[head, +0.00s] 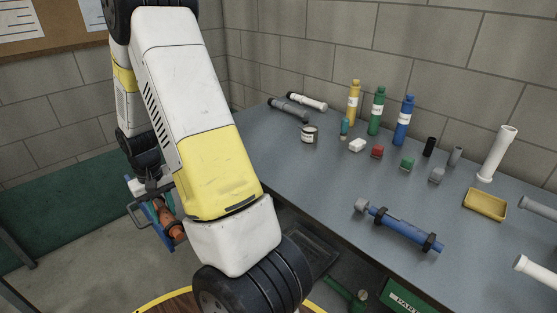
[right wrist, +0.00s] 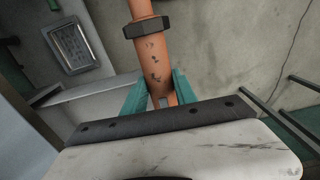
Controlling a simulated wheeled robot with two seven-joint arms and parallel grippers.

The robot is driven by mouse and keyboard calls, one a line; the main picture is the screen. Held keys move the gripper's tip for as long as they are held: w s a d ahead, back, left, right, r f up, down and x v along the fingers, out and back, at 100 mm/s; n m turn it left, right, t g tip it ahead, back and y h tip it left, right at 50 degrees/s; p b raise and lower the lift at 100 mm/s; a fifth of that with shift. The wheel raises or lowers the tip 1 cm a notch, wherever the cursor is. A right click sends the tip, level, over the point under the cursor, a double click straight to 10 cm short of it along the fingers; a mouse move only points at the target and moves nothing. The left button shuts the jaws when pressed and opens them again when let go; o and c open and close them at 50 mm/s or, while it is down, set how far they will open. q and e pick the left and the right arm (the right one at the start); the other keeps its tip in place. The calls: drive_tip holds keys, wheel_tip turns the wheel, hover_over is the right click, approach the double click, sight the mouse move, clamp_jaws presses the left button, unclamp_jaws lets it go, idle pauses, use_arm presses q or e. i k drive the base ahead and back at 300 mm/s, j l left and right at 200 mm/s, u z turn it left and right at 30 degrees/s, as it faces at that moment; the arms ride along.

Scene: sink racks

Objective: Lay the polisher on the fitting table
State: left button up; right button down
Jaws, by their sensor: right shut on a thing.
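My right gripper (head: 163,206) hangs at the left of the head view, beyond my large white and yellow arm. It is shut on an orange tube-like tool (head: 175,229). In the right wrist view the orange tool (right wrist: 151,52) runs between the two teal fingers (right wrist: 158,92), with a dark hexagonal collar beyond them. The tool is over the floor, left of and apart from the grey-blue table (head: 300,172). No readable label tells whether this tool is the polisher. My left gripper is not in view.
A blue cylinder with black rings (head: 404,228) lies near the table's front edge. A yellow tray (head: 485,204), a white tube (head: 497,153), bottles (head: 377,110), a tin (head: 309,134) and small blocks stand behind. The table's left front part is bare.

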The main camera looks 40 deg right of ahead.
sight(295, 165)
drive_tip(key=k+j+z, duration=0.1)
drive_tip(key=z, duration=0.4)
drive_tip(key=k+z, duration=0.15)
drive_tip(key=z, duration=0.3)
